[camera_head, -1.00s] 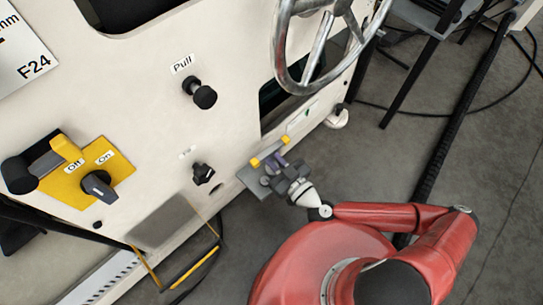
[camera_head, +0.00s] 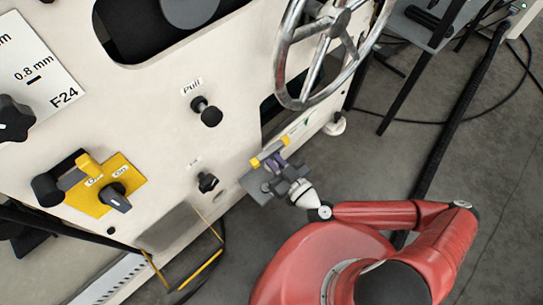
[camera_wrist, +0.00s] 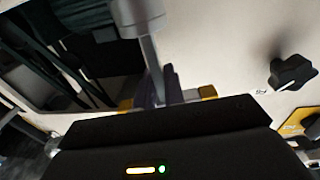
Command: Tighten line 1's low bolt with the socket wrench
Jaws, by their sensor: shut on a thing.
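My gripper (camera_head: 278,174) is at the low part of the cream machine front. In the head view the wrench is small and partly hidden by the gripper. I cannot pick out line 1's low bolt in either view.
A black knob (camera_head: 208,184) is left of the gripper and the "Pull" knob (camera_head: 209,112) is above. A spoked handwheel (camera_head: 330,40) overhangs from above. A yellow switch plate (camera_head: 92,205) is at left. Grey floor lies open right of the machine; black cables cross it.

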